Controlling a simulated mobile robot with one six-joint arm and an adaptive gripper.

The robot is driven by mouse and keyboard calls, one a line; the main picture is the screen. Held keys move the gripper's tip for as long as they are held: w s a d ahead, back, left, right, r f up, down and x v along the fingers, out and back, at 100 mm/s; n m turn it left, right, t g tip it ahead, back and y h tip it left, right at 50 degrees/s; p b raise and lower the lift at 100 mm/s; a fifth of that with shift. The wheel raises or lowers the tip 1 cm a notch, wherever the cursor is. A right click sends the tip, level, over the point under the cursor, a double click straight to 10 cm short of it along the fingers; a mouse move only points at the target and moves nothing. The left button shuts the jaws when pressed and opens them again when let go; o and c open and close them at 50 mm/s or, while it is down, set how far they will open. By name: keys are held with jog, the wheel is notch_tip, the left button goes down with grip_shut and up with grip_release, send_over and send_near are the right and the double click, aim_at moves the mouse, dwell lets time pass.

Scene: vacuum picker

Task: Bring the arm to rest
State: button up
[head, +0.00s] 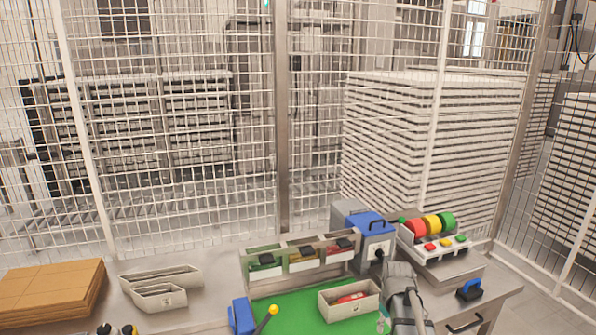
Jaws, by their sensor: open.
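I cannot make out my gripper or its fingertips in the head view. A grey, jointed-looking body (401,283) stands at the front right of the workbench (215,290), beside an open tray. I cannot tell whether it is part of my arm or a tool on the bench. Its lower end is cut off by the bottom edge.
A green mat (300,308) bears a beige tray (336,311) with a red item. Behind are a bin rack (300,257), a blue-and-grey box (372,232) and a panel with coloured lights (432,225). Cardboard (50,285) lies left. Mesh fencing (283,130) closes the back.

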jog(key=s+a+f+m+b, duration=0.3)
jog(key=s+a+f+b, duration=0.4)
jog(key=s, duration=0.3)
jog(key=shift+a+f, duration=0.45)
jog(key=shift+a, duration=0.3)
jog(key=shift+c, duration=0.3)
jog(key=shift+s, duration=0.1)
